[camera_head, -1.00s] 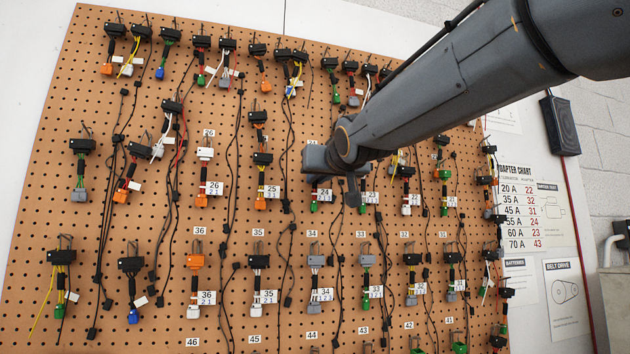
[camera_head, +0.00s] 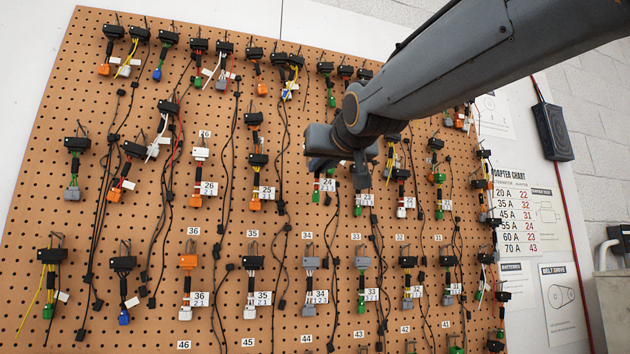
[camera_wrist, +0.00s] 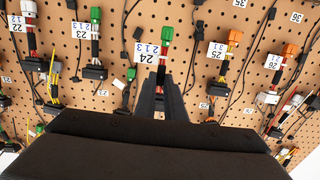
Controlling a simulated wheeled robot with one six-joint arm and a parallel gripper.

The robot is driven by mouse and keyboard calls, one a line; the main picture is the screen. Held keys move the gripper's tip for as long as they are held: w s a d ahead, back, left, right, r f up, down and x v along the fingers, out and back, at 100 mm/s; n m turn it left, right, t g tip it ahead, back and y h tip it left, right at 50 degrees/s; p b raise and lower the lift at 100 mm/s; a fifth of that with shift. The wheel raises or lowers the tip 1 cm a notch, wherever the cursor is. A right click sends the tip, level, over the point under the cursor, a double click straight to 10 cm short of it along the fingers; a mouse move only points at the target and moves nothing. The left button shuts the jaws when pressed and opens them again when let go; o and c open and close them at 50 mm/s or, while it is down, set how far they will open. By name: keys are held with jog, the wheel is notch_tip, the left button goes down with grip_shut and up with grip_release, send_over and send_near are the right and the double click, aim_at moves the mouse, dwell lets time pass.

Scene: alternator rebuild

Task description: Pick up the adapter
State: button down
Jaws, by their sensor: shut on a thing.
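The adapter tagged 24 (camera_wrist: 148,50) hangs in the centre of the wrist view, with a green connector, red and black wires and a white tag. In the head view its tag and green end (camera_head: 316,196) show just below my gripper (camera_head: 325,165). My gripper (camera_wrist: 162,88) is shut on its upper part, and the fingers hide that part. I cannot see whether it is clear of its hook.
Adapter 25 (camera_wrist: 217,51) and adapter 23 (camera_wrist: 81,30) hang close on either side. Rows of other adapters and dangling black cables cover the pegboard (camera_head: 215,130). An adapter chart (camera_head: 515,215) is on the wall at right.

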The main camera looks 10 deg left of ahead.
jog(key=b+v, duration=0.4)
jog(key=v, duration=0.3)
jog(key=shift+f+b, duration=0.2)
jog(key=shift+b, duration=0.2)
jog(key=b+v, duration=0.5)
jog(key=b, duration=0.5)
jog(key=shift+s+d+r, duration=0.15)
